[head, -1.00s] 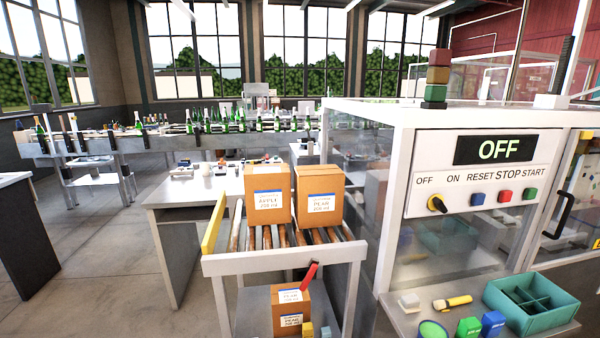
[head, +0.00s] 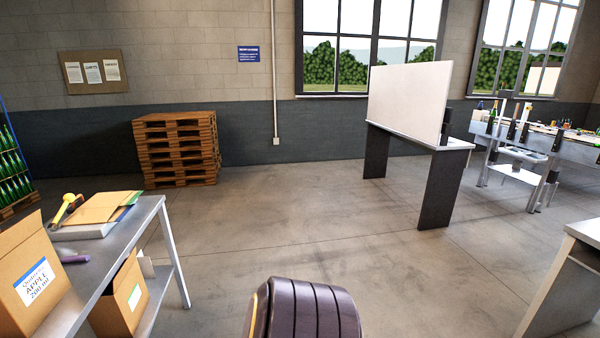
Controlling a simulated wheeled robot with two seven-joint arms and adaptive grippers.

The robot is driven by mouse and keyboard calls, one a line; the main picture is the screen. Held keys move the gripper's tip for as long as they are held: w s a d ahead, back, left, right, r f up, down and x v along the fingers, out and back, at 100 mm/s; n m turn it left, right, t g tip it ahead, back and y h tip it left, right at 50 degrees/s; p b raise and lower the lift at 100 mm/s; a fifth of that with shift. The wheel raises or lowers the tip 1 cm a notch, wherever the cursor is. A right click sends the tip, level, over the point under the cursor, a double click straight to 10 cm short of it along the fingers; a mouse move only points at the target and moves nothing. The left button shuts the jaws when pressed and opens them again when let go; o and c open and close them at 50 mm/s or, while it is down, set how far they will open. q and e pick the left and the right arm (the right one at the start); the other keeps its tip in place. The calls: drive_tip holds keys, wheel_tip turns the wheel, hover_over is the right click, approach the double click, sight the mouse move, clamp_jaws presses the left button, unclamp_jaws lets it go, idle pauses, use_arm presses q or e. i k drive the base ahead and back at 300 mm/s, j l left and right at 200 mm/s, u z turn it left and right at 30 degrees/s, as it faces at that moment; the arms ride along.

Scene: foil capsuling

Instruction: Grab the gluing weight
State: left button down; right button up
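I cannot make out a gluing weight in the head view. Neither of my grippers is in view. A dark, ribbed rounded part at the bottom centre looks like a piece of my own arm, and its gripper end does not show.
A metal table (head: 112,262) at the left holds an apple carton (head: 30,275), flat cardboard (head: 95,208) and a yellow tape dispenser (head: 65,210). Stacked pallets (head: 177,150) stand by the wall. A table with a white panel (head: 408,100) stands at centre right. The middle floor is clear.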

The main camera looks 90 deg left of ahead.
sight(74, 206)
drive_tip(key=u, duration=4.4)
